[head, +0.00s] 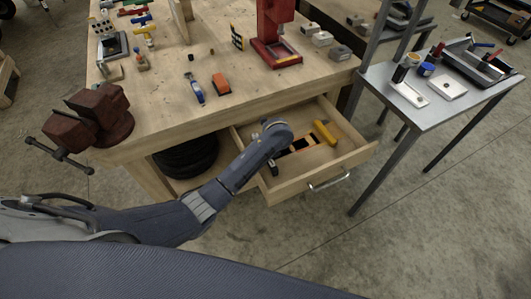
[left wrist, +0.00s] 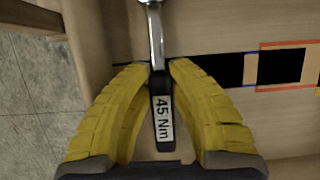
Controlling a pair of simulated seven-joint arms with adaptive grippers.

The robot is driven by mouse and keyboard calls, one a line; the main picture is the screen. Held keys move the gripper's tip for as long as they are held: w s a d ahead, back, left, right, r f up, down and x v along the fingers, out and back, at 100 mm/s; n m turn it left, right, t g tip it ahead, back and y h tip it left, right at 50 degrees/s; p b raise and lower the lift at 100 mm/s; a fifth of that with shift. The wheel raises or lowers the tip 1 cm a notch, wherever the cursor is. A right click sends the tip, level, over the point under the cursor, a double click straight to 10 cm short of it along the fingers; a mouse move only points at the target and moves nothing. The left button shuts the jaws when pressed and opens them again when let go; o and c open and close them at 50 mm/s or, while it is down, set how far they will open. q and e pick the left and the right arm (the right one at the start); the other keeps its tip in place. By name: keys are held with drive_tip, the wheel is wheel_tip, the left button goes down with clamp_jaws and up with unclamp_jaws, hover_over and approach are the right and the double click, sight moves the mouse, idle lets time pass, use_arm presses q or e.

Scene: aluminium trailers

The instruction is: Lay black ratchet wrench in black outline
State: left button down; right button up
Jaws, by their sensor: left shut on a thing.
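My left gripper (head: 272,168) is over the open drawer, its hand partly covering the view of the drawer floor. In the left wrist view its yellow fingers (left wrist: 158,68) are shut on the ratchet wrench (left wrist: 162,115), which has a black handle labelled "45 Nm" and a chrome shaft. The wrench's far end runs out of the top of the picture. Black marked areas lie on the drawer floor: a blue-edged strip (left wrist: 220,70) passing behind the wrench, and an orange-edged block (left wrist: 280,65) to its right. I cannot tell whether the wrench touches the floor. My right gripper is not in view.
The drawer (head: 325,180) has raised wooden walls and a metal handle. A yellow tool (head: 325,132) lies at its right. The workbench (head: 165,110) above holds a vise (head: 100,118), a red press (head: 275,35) and small tools. A metal table (head: 440,110) stands right.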

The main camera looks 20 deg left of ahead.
use_arm(q)
drive_tip(key=shift+w+f, duration=0.1)
idle(0.3)
drive_tip(key=c, duration=1.3)
unclamp_jaws()
drive_tip(key=shift+f, duration=0.1)
drive_tip(key=shift+o, duration=0.2)
drive_tip(key=v, duration=1.2)
drive_tip(key=shift+a, duration=0.1)
